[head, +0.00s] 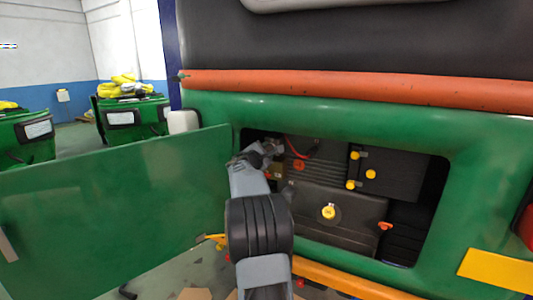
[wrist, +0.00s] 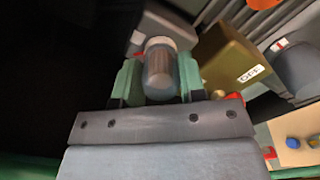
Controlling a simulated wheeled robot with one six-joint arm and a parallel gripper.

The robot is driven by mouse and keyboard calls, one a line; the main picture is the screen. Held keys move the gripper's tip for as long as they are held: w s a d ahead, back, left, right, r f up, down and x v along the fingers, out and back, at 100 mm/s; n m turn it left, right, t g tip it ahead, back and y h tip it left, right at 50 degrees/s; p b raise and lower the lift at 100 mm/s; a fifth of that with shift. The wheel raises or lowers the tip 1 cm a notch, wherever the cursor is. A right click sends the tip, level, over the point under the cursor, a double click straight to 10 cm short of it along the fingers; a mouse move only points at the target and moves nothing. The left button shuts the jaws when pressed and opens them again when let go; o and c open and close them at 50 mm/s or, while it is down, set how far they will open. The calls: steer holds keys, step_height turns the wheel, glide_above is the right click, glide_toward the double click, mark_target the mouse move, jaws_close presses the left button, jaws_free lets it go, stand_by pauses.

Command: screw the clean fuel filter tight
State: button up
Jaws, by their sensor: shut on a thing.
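In the head view my gripper (head: 262,150) reaches into the left side of the open engine bay; the filter itself is too small and hidden to make out there.
A brass-coloured box (wrist: 232,62) with a white label stands right of the filter. In the head view, a black tank with a yellow cap (head: 328,212) and a black box with yellow knobs (head: 385,172) fill the bay. The open green door (head: 110,205) stands to the left.

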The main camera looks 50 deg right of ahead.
steer(key=shift+r+m+b, duration=0.25)
steer(key=shift+m+b, duration=1.25)
steer(key=shift+b, duration=0.55)
steer(key=shift+r+m+b, duration=0.15)
steer(key=shift+m+b, duration=0.35)
steer(key=shift+b, duration=0.1)
steer(key=shift+m+b, duration=0.3)
steer(key=shift+b, duration=0.2)
steer(key=shift+m+b, duration=1.5)
steer(key=shift+b, duration=0.1)
steer(key=o, duration=1)
steer(key=shift+d+f, duration=0.1)
steer(key=shift+f, duration=0.2)
steer(key=shift+c, duration=0.2)
steer(key=shift+c, duration=0.7)
